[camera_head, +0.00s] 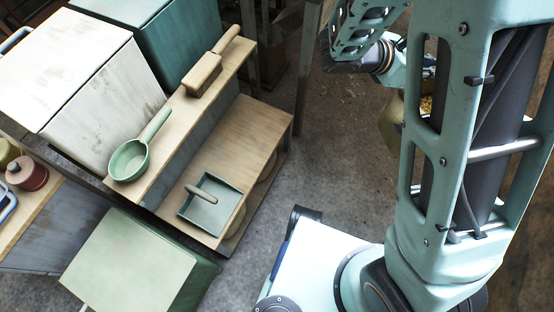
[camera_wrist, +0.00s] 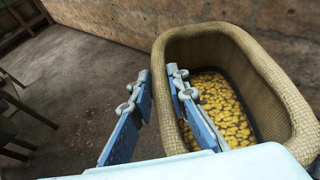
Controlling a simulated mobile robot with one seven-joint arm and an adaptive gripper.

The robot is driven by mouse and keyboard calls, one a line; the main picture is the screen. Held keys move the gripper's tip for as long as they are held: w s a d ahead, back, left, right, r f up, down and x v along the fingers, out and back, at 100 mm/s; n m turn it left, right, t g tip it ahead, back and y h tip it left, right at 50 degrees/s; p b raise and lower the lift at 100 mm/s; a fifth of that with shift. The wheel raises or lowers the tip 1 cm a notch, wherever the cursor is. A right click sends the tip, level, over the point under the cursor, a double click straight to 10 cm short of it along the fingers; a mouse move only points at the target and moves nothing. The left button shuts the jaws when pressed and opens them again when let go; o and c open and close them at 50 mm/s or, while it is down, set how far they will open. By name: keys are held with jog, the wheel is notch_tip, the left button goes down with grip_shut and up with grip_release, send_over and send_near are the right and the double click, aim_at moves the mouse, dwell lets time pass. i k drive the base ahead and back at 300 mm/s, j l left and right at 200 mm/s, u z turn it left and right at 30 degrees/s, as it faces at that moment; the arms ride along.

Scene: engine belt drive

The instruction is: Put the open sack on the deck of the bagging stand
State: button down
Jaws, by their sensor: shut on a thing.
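The open sack (camera_wrist: 285,85) is a woven tan tub shape with a thick rounded rim, and yellow lumpy pieces lie inside it. My gripper (camera_wrist: 158,76) is shut on the sack's near left wall, one blue finger outside and one inside. In the head view a tan part of the sack (camera_head: 391,124) shows beside my arm, which hides most of it and the gripper. What looks like the bagging stand is a two-level wooden stand left of centre, with a lower deck (camera_head: 253,128). A blue-green tray with a handle (camera_head: 211,203) lies on the deck's near part.
A brush (camera_head: 205,72) and a green scoop (camera_head: 132,157) lie on the stand's upper shelf (camera_head: 178,115). The deck's far part is bare. Large boxes (camera_head: 85,85) stand at left, with a green box (camera_head: 130,262) in front. Open floor (camera_head: 335,150) lies between stand and arm.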

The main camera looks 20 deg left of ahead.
aim_at(248, 154)
jog(key=i+l, duration=0.15)
jog(key=l, duration=0.15)
jog(key=i+l, duration=0.2)
jog(key=l, duration=0.15)
jog(key=i+l, duration=0.15)
jog(key=l, duration=0.15)
jog(key=i+l, duration=0.15)
jog(key=l, duration=0.2)
jog(key=u, duration=1.4)
jog(key=i+j, duration=0.1)
jog(key=i+j+z, duration=0.1)
jog(key=j, duration=0.25)
